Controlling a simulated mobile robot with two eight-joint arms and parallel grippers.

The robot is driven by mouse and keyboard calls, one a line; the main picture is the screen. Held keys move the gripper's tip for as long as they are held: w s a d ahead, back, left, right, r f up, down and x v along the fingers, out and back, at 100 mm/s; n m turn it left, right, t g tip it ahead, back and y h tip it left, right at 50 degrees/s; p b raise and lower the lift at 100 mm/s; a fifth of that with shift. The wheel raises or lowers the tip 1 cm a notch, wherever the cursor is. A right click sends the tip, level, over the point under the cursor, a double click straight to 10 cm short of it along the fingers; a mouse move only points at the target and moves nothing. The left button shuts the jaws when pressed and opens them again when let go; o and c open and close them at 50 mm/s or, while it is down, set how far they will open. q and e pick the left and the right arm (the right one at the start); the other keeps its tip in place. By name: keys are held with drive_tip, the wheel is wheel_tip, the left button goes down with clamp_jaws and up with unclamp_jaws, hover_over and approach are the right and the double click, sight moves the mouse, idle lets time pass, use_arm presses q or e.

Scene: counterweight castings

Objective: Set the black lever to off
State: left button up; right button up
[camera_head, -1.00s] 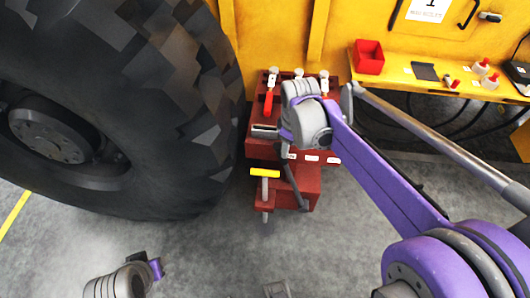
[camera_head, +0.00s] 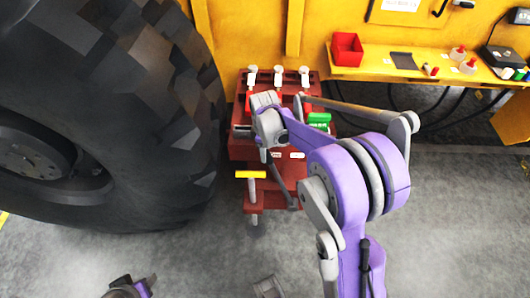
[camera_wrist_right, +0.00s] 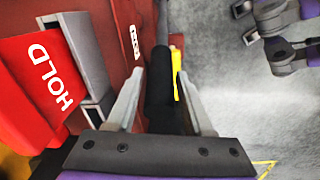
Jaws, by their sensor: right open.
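A dark strip that looks like the black lever (camera_head: 279,178) hangs down the front of the dark red valve block (camera_head: 237,150). In the right wrist view a black bar (camera_wrist_right: 162,95) lies between the fingers of my right gripper (camera_wrist_right: 160,72), which is open. I cannot tell whether they touch it. In the head view my right gripper (camera_head: 264,154) is in front of the block, its fingers small and partly hidden. A red lever marked HOLD (camera_wrist_right: 45,85) lies left of the fingers. Part of my left arm (camera_head: 130,288) shows at the bottom edge, its jaw state unclear.
A yellow handle (camera_head: 250,174) sticks out at the block's lower left. A green handle (camera_head: 319,120) is on its right. A huge tyre (camera_head: 120,130) stands close on the left. A yellow shelf (camera_head: 385,66) holds a red bin (camera_head: 347,49). The floor in front is clear.

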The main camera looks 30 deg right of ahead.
drive_tip(key=shift+f, duration=0.5)
drive_tip(key=shift+c, duration=0.2)
clamp_jaws()
idle(1.0)
